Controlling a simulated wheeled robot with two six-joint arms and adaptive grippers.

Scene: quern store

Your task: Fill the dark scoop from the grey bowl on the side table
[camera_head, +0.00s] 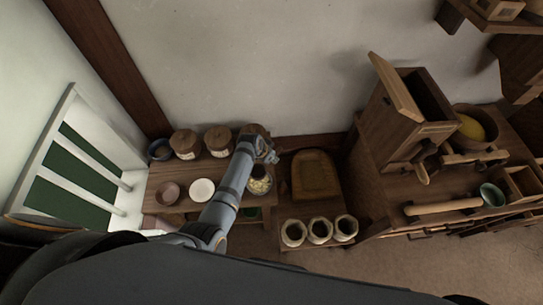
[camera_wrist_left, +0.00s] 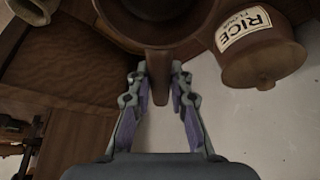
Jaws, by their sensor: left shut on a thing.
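In the left wrist view, my left gripper (camera_wrist_left: 161,80) is shut on the handle of a dark brown round scoop (camera_wrist_left: 158,38), whose body fills the top of the picture. I cannot tell what is in it. In the head view, my left gripper (camera_head: 266,154) is above the right end of the side table (camera_head: 181,205). A bowl with pale, speckled contents (camera_head: 261,185) stands just below the gripper, partly hidden by my arm. A brown-grey bowl (camera_head: 167,194) stands at the table's left. I cannot tell which is the grey bowl. My right gripper is out of view.
Lidded jars (camera_head: 186,145) line the table's back; one labelled rice flour (camera_wrist_left: 262,55) is close to the scoop. Open sacks (camera_head: 319,230) stand right, before a workbench with a wooden box (camera_head: 405,125).

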